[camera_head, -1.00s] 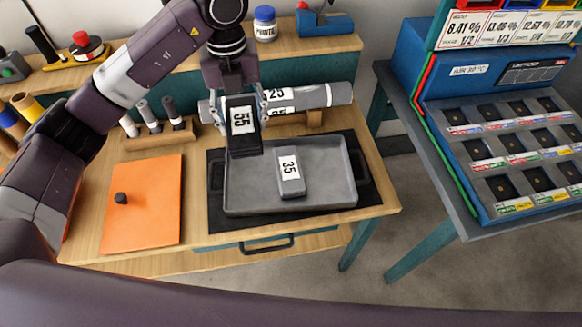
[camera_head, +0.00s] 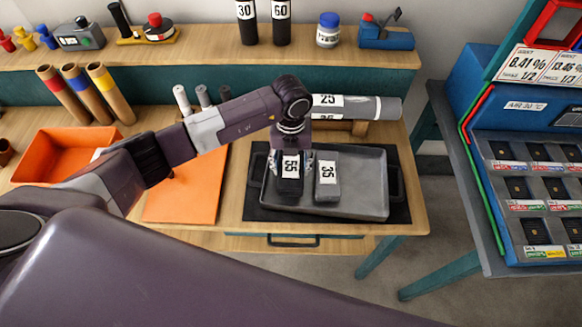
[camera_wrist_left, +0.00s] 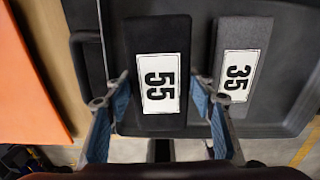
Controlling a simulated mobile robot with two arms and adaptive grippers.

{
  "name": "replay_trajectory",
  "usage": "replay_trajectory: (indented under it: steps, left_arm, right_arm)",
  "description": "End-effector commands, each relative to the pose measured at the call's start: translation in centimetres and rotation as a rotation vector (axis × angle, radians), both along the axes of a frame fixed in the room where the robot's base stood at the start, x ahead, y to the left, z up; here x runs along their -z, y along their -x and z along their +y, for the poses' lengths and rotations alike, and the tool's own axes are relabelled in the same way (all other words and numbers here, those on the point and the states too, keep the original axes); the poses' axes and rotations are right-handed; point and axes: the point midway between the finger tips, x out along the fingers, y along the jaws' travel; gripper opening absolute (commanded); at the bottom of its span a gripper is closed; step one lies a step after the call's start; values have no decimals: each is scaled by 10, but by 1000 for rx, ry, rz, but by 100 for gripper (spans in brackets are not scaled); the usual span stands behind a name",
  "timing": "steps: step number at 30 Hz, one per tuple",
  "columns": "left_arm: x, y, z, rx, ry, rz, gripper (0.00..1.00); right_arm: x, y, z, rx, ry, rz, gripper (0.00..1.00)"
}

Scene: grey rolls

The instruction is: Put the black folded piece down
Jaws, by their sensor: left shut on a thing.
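The black folded piece (camera_head: 290,184) carries a white label reading 55. It is at the left end of the grey tray (camera_head: 362,190), and I cannot tell whether it touches the tray floor. My left gripper (camera_head: 291,165) is shut on it, with one finger on each side. In the left wrist view the black piece (camera_wrist_left: 158,115) lies between the blue finger pads. The grey piece (camera_head: 327,190) labelled 35 lies in the tray just right of it, with a narrow gap between them; it also shows in the left wrist view (camera_wrist_left: 236,100). My right gripper is not in view.
The tray stands on a black mat (camera_head: 257,208). A grey roll (camera_head: 365,107) lies on a wooden rest behind it. An orange sheet (camera_head: 205,200) is to the left. The right part of the tray is bare.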

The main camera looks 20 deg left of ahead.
Motion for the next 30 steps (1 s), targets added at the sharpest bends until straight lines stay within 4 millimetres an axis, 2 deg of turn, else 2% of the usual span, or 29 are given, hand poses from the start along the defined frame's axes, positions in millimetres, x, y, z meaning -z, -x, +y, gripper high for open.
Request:
replay_trajectory:
  steps: [5,16,17,21,30]
  left_arm:
    - [18,0,-1,1,1,0,22]
    - [24,0,0,1,0,-1,22]
    - [23,0,0,1,0,-1,52]
    - [22,0,0,1,0,0,68]
    - [20,0,0,1,0,0,68]
  right_arm:
    - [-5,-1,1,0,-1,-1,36]
    - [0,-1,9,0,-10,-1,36]
    - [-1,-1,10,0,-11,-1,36]
    - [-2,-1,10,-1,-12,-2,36]
    - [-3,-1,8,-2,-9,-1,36]
